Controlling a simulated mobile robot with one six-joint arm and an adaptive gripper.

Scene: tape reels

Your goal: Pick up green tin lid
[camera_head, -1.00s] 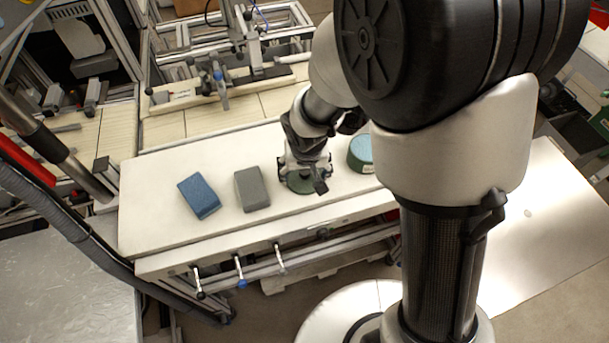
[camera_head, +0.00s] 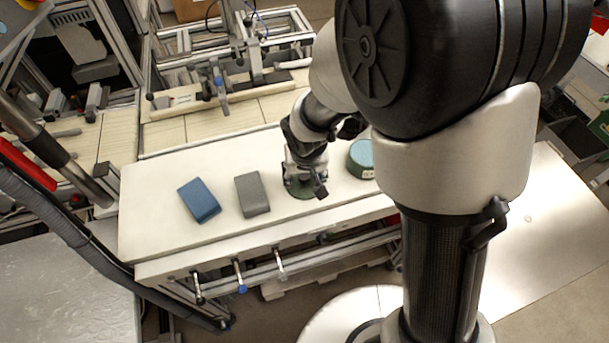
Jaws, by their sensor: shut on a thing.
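The green tin lid (camera_head: 296,190) is a dark green disc at the middle of the white bench, partly hidden under my gripper. My gripper (camera_head: 304,188) points down over it and is shut on it. I cannot tell whether the lid touches the bench top or is slightly above it.
A grey block (camera_head: 252,194) and a blue block (camera_head: 199,200) lie left of the lid on the white bench (camera_head: 150,228). A round teal-topped tin (camera_head: 361,157) stands to the right, partly behind my arm. Metal frames stand behind the bench. The bench's left end is clear.

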